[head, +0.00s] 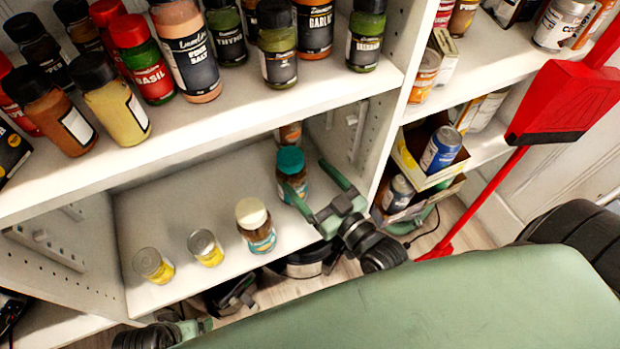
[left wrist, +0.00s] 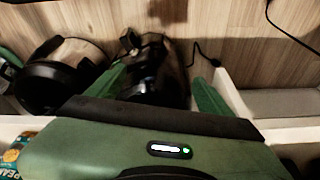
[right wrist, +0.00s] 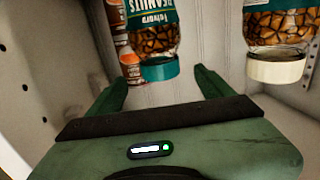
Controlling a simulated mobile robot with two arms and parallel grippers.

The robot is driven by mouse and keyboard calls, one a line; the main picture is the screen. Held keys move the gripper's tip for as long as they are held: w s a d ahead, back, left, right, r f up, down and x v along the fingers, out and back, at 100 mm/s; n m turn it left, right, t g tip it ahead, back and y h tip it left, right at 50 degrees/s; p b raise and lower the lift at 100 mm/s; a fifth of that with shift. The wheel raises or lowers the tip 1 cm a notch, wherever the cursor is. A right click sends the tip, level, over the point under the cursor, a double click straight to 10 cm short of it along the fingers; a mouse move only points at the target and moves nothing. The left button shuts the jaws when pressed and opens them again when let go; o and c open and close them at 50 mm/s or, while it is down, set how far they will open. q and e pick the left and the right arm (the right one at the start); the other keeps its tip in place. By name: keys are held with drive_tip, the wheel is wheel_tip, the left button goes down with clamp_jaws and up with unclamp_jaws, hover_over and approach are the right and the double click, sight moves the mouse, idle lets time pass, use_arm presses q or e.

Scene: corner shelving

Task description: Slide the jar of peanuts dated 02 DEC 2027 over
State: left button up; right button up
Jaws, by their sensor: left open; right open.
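A peanut jar with a teal lid (head: 290,160) stands upright on the lower shelf. In the right wrist view this jar (right wrist: 150,28) appears upside down, with "PEANUTS" on its teal label. A second nut jar with a cream lid (head: 251,213) stands to its left; it also shows in the right wrist view (right wrist: 278,30). I cannot read a date on either. My right gripper (head: 303,175) is open, its fingers pointing at the teal-lidded jar; I cannot tell whether they touch it. My left gripper (left wrist: 157,73) is open and empty, low in front of the shelf.
Stacked orange-brown containers (right wrist: 121,45) stand behind the teal-lidded jar. The shelf's divider (head: 352,140) is close on the right. Spice jars fill the shelf above. Black appliances (left wrist: 155,75) sit on the floor.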

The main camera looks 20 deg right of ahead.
sight(289, 158)
use_arm(q)
drive_tip(key=shift+w+b+v, duration=0.15)
drive_tip(key=shift+b+v, duration=0.15)
drive_tip(key=shift+v, duration=0.65)
drive_tip(key=shift+w+b+v, duration=0.15)
drive_tip(key=shift+b+v, duration=0.1)
drive_tip(key=shift+v, duration=0.75)
use_arm(e)
drive_tip(key=shift+x, duration=3.95)
clamp_jaws()
